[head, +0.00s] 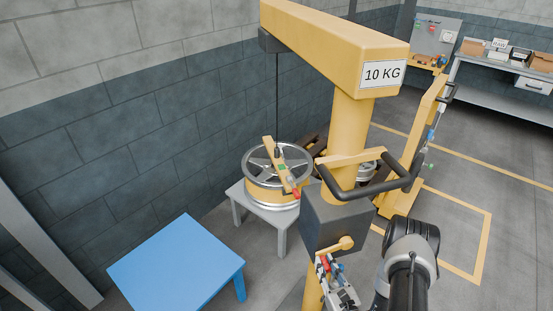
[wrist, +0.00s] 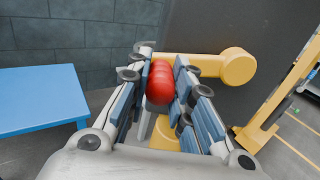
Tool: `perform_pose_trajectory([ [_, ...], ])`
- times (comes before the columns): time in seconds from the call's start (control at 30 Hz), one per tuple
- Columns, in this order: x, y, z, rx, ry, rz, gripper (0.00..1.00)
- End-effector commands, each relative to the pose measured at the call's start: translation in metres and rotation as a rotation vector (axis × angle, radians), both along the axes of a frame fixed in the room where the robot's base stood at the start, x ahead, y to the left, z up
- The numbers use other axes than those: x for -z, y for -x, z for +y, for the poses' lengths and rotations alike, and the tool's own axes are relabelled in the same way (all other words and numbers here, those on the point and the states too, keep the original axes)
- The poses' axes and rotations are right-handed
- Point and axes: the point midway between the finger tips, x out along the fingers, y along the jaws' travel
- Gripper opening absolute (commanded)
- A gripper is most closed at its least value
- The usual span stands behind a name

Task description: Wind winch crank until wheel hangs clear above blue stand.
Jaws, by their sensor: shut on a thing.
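The wheel (head: 275,172), silver with a yellow band, is at the grey-white stand (head: 240,196); it looks to rest on it, but I cannot be sure of a gap. A yellow lifting bar (head: 281,167) lies across the wheel under the thin hoist cable (head: 277,95). The blue stand (head: 180,268) is empty, in front and to the left. The winch crank has a yellow arm (wrist: 205,68) and a red handle (wrist: 159,85). My gripper (wrist: 160,88) is shut on the red handle, beside the dark winch box (head: 335,217).
The yellow crane (head: 350,130) carries a 10 KG sign and a black push bar (head: 375,190). A yellow frame (head: 415,150) stands to the right. A workbench (head: 500,85) is at the back right.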

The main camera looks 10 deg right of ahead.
Motion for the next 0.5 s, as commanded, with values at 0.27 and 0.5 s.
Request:
perform_pose_trajectory([
  [0.27,-0.028,-0.002,0.002,0.006,0.005,-0.015,0.00],
  [0.5,-0.026,-0.001,0.002,0.007,0.005,-0.014,0.00],
])
